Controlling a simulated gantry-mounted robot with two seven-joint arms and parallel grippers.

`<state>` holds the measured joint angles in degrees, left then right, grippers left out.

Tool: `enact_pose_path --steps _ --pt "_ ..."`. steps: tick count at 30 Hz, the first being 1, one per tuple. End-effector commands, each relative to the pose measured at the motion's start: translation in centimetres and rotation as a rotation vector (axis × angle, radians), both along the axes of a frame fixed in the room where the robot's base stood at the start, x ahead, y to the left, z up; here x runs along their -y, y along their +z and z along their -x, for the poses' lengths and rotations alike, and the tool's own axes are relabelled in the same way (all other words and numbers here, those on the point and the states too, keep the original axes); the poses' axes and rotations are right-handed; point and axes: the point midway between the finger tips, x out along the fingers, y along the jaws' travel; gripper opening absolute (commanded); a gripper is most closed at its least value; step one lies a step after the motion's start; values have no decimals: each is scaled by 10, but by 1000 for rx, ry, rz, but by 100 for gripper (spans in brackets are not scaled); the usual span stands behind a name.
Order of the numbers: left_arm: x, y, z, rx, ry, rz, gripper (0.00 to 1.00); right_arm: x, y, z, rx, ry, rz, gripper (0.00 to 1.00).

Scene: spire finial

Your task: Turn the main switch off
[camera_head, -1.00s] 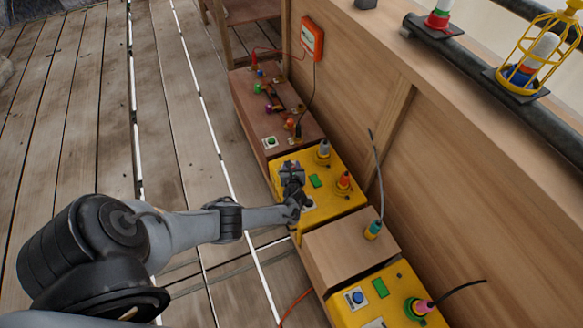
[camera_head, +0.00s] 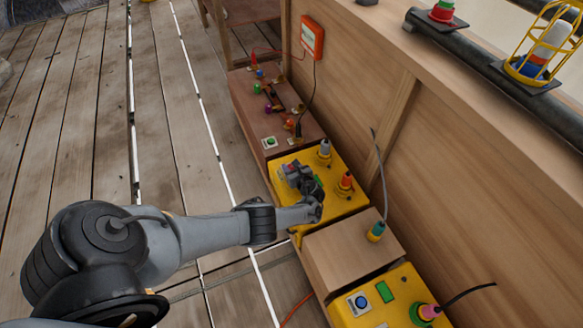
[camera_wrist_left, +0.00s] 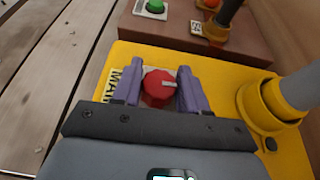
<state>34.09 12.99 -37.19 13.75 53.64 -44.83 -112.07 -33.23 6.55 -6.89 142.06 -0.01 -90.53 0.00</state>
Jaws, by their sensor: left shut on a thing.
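The main switch is a red round knob (camera_wrist_left: 159,87) with a light pointer mark, on a white plate beside a label that starts "MAI". It sits on the yellow box (camera_head: 343,207), whose top also fills much of the left wrist view (camera_wrist_left: 265,168). My left gripper (camera_wrist_left: 161,86) has its two purple fingers on either side of the red knob and is shut on it. In the head view my left gripper (camera_head: 291,174) is over the far left part of the yellow box and hides the knob. My right gripper is not in view.
A brown box (camera_head: 258,106) with coloured plugs and a green button stands beyond. A plain wooden box (camera_head: 335,250) and another yellow box (camera_head: 410,290) stand nearer. Grey and orange connectors rise from the yellow box beside my gripper. A wooden wall (camera_head: 440,170) runs along the right.

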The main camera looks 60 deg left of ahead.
Motion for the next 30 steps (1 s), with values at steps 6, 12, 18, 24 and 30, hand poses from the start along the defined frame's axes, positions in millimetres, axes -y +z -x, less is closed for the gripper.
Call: enact_pose_path --steps 6,12,18,24,30 --pt "0 0 0 -2 -1 1 54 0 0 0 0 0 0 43" --pt "0 0 0 -1 0 1 64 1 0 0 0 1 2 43" --pt "2 1 0 -2 -2 1 64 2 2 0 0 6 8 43" --pt "19 11 2 -3 -2 3 64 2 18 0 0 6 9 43" --pt "51 26 6 -1 -3 3 64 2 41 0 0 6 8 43"
